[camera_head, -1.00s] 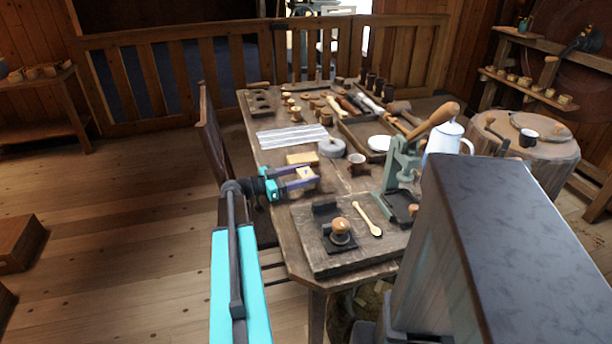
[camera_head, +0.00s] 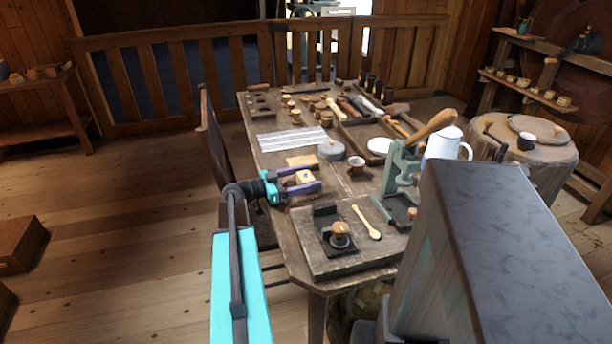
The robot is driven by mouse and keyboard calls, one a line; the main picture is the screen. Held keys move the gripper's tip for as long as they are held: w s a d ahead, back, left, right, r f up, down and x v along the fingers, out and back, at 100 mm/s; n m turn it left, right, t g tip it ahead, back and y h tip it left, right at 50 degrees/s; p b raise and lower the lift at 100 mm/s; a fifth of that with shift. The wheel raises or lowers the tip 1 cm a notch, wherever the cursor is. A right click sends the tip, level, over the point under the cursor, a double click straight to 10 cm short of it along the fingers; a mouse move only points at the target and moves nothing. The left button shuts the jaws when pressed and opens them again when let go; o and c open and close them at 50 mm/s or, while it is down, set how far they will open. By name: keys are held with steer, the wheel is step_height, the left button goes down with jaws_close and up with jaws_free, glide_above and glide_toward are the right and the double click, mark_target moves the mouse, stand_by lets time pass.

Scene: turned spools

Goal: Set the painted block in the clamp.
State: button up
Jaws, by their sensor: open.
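The painted block (camera_head: 304,177) is a small pale wooden block with a blue mark, on the left part of the worktable. My gripper (camera_head: 315,180) reaches in from the left, open, with one purple finger on the far side of the block and one on the near side. I cannot tell whether either finger touches it. A black fixture (camera_head: 325,213) with a round wooden knob, apparently the clamp, sits on the raised board in front, nearer than the gripper. Nothing visible sits in it.
A wooden spoon (camera_head: 366,222) lies beside the fixture. A green lever press (camera_head: 397,170) stands to the right. A flat wooden piece (camera_head: 302,161), a grey round object (camera_head: 331,150) and a cup (camera_head: 356,163) stand behind the block. A chair (camera_head: 213,140) is at the left edge.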

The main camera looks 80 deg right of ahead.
mark_target(300, 179)
steer(key=shift+w+a, duration=0.15)
steer(key=shift+w, duration=0.1)
steer(key=shift+b+v, duration=0.85)
steer(key=shift+v, duration=2.6)
steer(key=shift+r, duration=0.1)
